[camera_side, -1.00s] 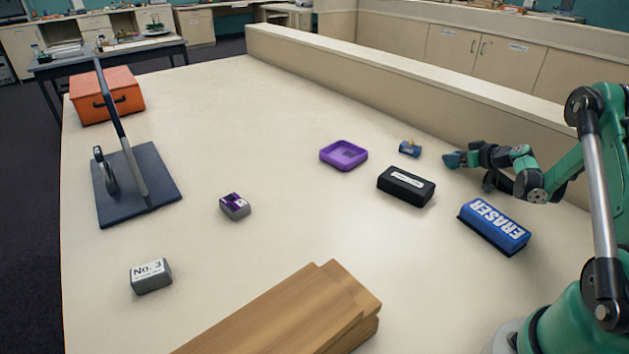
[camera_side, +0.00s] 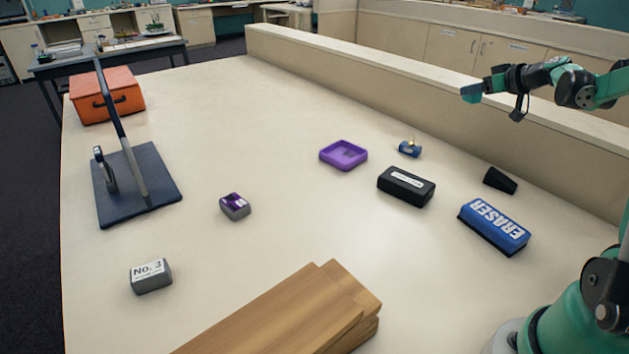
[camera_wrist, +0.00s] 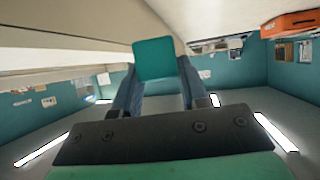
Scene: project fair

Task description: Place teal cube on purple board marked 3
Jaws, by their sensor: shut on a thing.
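My gripper (camera_side: 482,88) is at the upper right of the side view, high above the table near the low back wall, shut on the teal cube (camera_side: 471,94). In the wrist view the teal cube (camera_wrist: 155,59) sits between the two finger tips. The purple board (camera_side: 350,166) is a shallow square tray with a raised rim, flat on the table at the middle, below and left of my gripper. It looks empty; no number is readable on it. A grey block labelled "No. 3" (camera_side: 152,284) lies at the front left.
A black box (camera_side: 405,195), a blue eraser (camera_side: 494,228), a black wedge (camera_side: 500,181) and a small blue item (camera_side: 410,149) lie right of the tray. A purple-topped grey block (camera_side: 235,207), wooden boards (camera_side: 290,315), a dark stand (camera_side: 160,195) and an orange case (camera_side: 120,88) are elsewhere.

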